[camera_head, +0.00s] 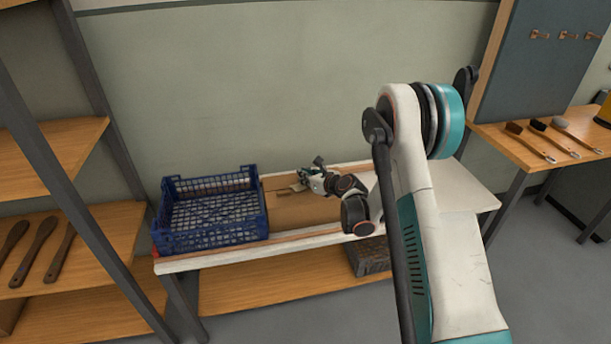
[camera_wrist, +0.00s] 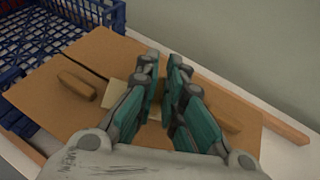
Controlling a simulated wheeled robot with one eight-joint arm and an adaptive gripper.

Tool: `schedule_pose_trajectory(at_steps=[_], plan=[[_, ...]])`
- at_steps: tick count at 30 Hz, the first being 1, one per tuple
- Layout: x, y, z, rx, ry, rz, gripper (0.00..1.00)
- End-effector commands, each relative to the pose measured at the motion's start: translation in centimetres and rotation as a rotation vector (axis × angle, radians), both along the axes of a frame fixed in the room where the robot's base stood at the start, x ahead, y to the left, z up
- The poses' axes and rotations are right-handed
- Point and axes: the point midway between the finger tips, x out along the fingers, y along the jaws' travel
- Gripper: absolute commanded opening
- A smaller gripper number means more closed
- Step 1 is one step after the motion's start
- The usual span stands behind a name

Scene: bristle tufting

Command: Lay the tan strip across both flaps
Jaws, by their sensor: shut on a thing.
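The cardboard flaps (camera_wrist: 48,72) lie flat on the bench in the wrist view, with a dark seam between them. In the head view their brown surface (camera_head: 310,212) is right of the blue crate. My gripper (camera_wrist: 164,62) is over the middle of the flaps, and it also shows in the head view (camera_head: 303,182). It is shut on the pale tan strip (camera_wrist: 121,92), which shows beside and between the fingers at the seam. The fingers hide much of the strip. I cannot tell whether it touches the cardboard.
A brown wooden block (camera_wrist: 77,85) lies on the left of the cardboard, and another brown piece (camera_wrist: 222,119) on the right. The blue crate (camera_head: 212,232) stands close on the left. A wooden rail (camera_wrist: 262,114) runs along the wall side. The white bench end (camera_head: 465,190) is clear.

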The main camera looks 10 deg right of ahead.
Motion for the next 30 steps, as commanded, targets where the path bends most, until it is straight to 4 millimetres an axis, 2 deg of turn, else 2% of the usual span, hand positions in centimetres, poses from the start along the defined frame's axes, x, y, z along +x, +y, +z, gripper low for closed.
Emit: schedule_pose_trajectory(at_steps=[8, 9, 11, 12, 23, 26, 30], plan=[[0.0, 0.0, -0.5, 0.000, 0.000, 0.000, 0.00], [0.0, 0.0, -0.5, 0.000, 0.000, 0.000, 0.16], [0.0, 0.0, -0.5, 0.000, 0.000, 0.000, 0.29], [0.0, 0.0, -0.5, 0.000, 0.000, 0.000, 0.32], [-0.2, -0.1, -0.4, 0.000, 0.000, 0.000, 0.32], [-1.0, -0.5, 0.0, 0.000, 0.000, -0.001, 0.32], [-3.1, -1.4, 1.0, 0.000, 0.000, -0.002, 0.32]])
